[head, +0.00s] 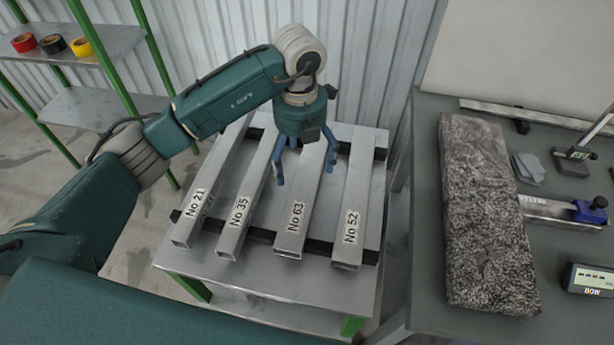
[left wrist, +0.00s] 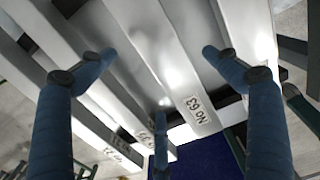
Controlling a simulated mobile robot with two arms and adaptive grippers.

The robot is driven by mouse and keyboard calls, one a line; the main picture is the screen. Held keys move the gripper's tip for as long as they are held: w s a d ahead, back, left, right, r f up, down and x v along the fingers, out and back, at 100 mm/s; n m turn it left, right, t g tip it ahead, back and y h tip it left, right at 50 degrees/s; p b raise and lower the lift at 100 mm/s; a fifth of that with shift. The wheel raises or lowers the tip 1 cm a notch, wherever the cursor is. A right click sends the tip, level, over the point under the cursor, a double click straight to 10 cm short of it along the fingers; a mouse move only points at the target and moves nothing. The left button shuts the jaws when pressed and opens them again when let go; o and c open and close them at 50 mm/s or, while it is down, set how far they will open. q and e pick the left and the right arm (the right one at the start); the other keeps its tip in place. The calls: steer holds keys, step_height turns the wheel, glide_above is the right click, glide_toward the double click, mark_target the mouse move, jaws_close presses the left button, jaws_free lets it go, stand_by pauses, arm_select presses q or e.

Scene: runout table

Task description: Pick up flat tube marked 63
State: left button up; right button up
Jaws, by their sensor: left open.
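The flat tube marked 63 (head: 303,200) is a grey metal tube with a "No 63" label near its front end. It lies level across two dark bars on the runout table (head: 250,279), between tubes No 35 and No 52. My left gripper (head: 305,172) is open and empty, pointing down over the tube's middle length. In the left wrist view the tube (left wrist: 165,55) runs between the spread blue fingers of the gripper (left wrist: 160,53), with a third finger below. I cannot tell how far the fingertips stand above it. My right gripper is not in view.
Tubes No 35 (head: 237,213) and No 21 (head: 200,204) lie to the left, No 52 (head: 352,211) to the right, with gaps between. A bench with a speckled slab (head: 485,215) stands at right. A green-framed shelf (head: 85,50) with tape rolls stands at back left.

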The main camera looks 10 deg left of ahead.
mark_target(302, 175)
arm_select(q)
steer(key=shift+f+p, duration=0.65)
steer(key=shift+f, duration=1.45)
steer(key=c, duration=1.5)
steer(key=shift+r, duration=0.1)
steer(key=shift+c, duration=1.3)
